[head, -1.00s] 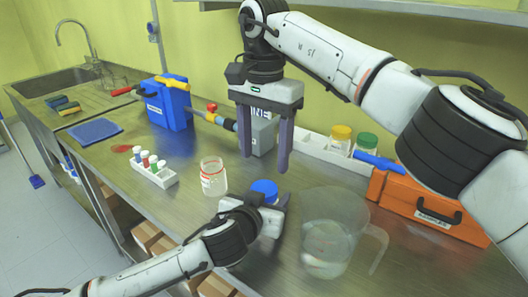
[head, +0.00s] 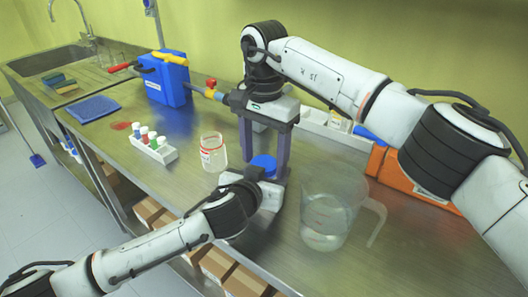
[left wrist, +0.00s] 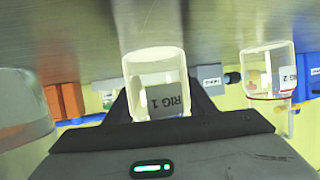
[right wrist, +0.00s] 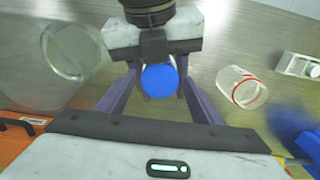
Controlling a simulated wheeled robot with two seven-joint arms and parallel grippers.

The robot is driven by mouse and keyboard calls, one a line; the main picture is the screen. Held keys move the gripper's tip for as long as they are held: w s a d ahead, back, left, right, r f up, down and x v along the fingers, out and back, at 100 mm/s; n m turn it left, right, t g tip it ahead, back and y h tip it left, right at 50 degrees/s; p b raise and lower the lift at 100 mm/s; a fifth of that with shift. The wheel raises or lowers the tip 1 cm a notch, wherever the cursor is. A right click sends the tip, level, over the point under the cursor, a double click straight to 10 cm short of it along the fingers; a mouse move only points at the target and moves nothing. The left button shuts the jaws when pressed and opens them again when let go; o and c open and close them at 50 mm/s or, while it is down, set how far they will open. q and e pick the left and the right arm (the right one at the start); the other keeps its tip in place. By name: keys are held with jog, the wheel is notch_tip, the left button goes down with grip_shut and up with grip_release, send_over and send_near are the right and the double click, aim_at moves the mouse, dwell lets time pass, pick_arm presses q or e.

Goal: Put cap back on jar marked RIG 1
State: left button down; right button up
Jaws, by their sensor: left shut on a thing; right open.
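The jar marked RIG 1 (left wrist: 160,75) is clear, with a grey label, and appears upside down in the left wrist view. My left gripper (head: 268,193) is shut around it. A blue cap (head: 263,165) sits at the top of this jar, just above the left fingers; whether it is screwed tight cannot be told. My right gripper (right wrist: 157,75) is open, pointing down from above, one finger on each side of the blue cap (right wrist: 160,81). The cap's lower edge is hidden.
An open clear jar with a red ring (head: 213,152) stands left of the grippers; its label reads 2 in the left wrist view. A clear beaker (head: 328,222) stands close on the right. A white vial rack (head: 153,147), blue container (head: 165,82) and orange case (head: 415,182) stand around.

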jog(key=shift+c, duration=0.4)
jog(key=c, duration=1)
jog(key=shift+m, duration=1.6)
jog(key=o, duration=1.2)
jog(key=shift+c, duration=0.2)
jog(key=shift+r, duration=2.3)
